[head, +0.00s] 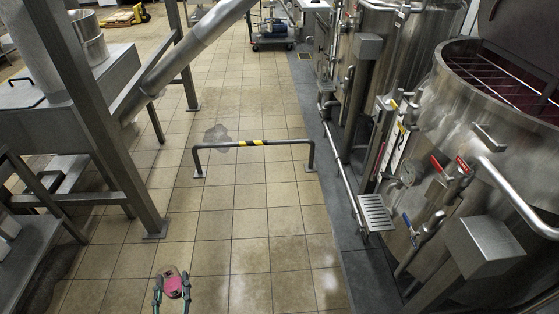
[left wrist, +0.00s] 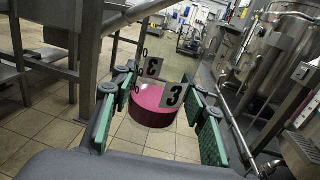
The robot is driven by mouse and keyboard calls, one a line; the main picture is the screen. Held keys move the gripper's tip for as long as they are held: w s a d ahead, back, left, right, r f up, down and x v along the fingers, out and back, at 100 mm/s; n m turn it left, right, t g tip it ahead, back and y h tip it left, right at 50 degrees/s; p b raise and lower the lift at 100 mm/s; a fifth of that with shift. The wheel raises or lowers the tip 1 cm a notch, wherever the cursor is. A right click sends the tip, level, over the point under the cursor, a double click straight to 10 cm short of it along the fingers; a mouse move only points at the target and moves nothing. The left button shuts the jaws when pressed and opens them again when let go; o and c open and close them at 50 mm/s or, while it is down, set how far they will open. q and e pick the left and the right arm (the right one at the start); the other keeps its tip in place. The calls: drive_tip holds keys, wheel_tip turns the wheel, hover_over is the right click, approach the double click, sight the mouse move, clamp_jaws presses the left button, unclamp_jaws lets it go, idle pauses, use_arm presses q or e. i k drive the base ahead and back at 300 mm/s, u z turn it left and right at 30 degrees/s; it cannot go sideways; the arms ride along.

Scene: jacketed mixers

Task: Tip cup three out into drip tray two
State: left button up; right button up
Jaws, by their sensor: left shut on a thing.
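Cup three (head: 172,284) is in my left gripper (head: 171,294) at the bottom of the head view, above the tiled floor. Its round top shows pink. In the left wrist view the cup (left wrist: 152,108) is a pink and dark red round shape with plates marked 3, between the green-padded fingers of my left gripper (left wrist: 165,115). It looks roughly upright in the head view. A slatted metal drip tray (head: 376,213) juts from the front of the right mixer, far to the right of the cup. A plate that seems to read 2 hangs above it. My right gripper is not seen.
The jacketed mixer (head: 450,110), with valves and pipes, fills the right side. A steel frame (head: 100,130) and a sloping pipe stand at left.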

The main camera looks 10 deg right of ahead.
sight(378, 217)
drive_tip(key=u, duration=0.05)
drive_tip(key=i, duration=0.85)
drive_tip(key=z, duration=2.5)
